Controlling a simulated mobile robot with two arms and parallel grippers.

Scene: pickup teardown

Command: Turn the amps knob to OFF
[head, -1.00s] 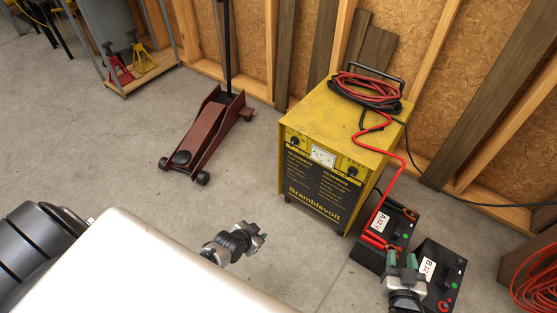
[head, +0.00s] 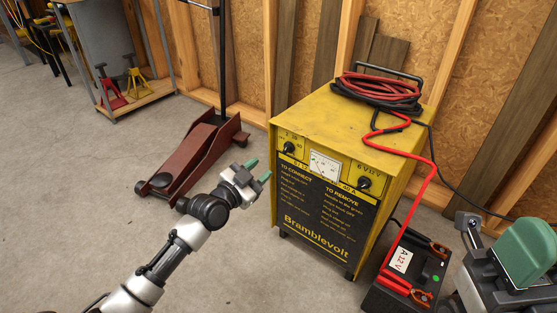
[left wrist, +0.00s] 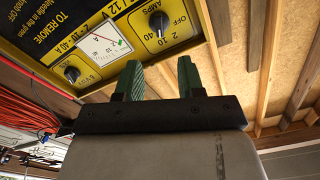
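The yellow Bramblevolt charger (head: 335,195) stands upright on the floor. Its amps knob (head: 289,148) is the black knob at the left of the panel; it shows at the top of the left wrist view (left wrist: 158,21), beside the OFF and AMPS print. I cannot tell surely which mark it points to. My left gripper (head: 257,171) is left of the panel, apart from the knob. Its green fingertips (left wrist: 160,78) are spread with nothing between them. My right gripper (head: 525,250) is close to the camera at lower right, partly cut off; its opening is unclear.
The volts knob (head: 364,183) and the meter (head: 324,165) share the panel. Coiled cables (head: 375,90) lie on top of the charger. A red lead runs to battery A (head: 405,285) on the floor. A red floor jack (head: 190,155) stands behind my left arm.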

